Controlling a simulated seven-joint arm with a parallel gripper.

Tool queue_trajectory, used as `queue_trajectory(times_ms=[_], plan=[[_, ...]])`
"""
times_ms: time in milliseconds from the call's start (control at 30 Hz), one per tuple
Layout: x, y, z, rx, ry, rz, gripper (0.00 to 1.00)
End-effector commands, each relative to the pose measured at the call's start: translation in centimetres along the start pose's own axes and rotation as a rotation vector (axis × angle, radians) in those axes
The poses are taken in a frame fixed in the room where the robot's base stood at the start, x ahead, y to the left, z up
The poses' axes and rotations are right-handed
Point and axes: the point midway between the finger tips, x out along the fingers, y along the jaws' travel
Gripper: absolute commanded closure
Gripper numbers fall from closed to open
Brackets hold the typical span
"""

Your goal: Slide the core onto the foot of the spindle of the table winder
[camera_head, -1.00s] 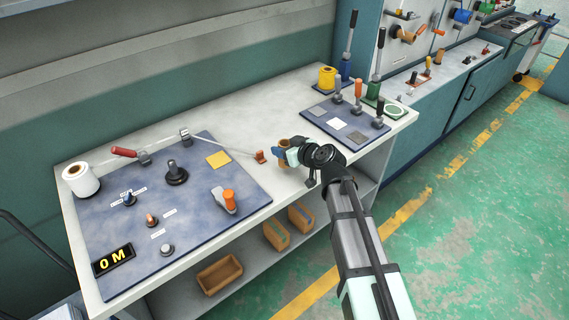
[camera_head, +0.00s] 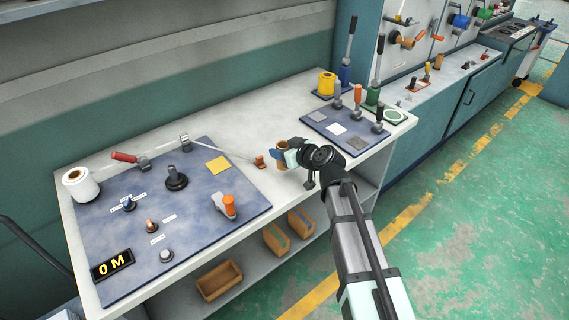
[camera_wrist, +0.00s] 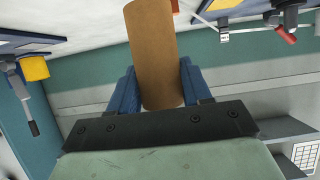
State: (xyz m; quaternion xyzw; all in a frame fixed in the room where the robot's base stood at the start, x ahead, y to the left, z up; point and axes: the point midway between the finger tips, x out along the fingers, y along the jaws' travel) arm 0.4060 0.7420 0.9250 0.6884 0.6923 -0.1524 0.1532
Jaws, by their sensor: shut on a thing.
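My gripper (camera_head: 279,153) is shut on a brown cardboard core (camera_head: 283,148), held over the front part of the bench, right of the blue winder plate. In the wrist view the core (camera_wrist: 155,55) sits between the two blue fingers (camera_wrist: 158,92). The spindle (camera_head: 175,178) is a short dark post on a round black foot on the winder plate (camera_head: 120,240), left of my gripper and apart from the core. Nothing is on the spindle.
A red-handled lever (camera_head: 125,157) and long thin arm lie behind the spindle. An orange-topped clamp (camera_head: 228,204) stands in front of it. A white roll (camera_head: 80,185) is at the left. A second plate with levers (camera_head: 345,128) is at the right.

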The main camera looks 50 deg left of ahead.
Motion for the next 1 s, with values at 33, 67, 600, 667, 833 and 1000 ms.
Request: queue_trajectory(times_ms=[33,67,600,667,833,1000], plan=[[0.3,-0.7,-0.1,-0.004,0.000,-0.008,0.98],[0.5,-1.2,-0.3,-0.007,0.000,-0.015,0.98],[8.7,-15.7,-11.3,-0.102,0.002,-0.213,0.98],[9.8,-17.4,-12.7,-0.115,0.001,-0.243,0.98],[12.8,-22.1,-16.6,-0.168,0.001,-0.360,0.98],[15.4,-25.4,-20.0,-0.255,0.001,-0.548,0.98]])
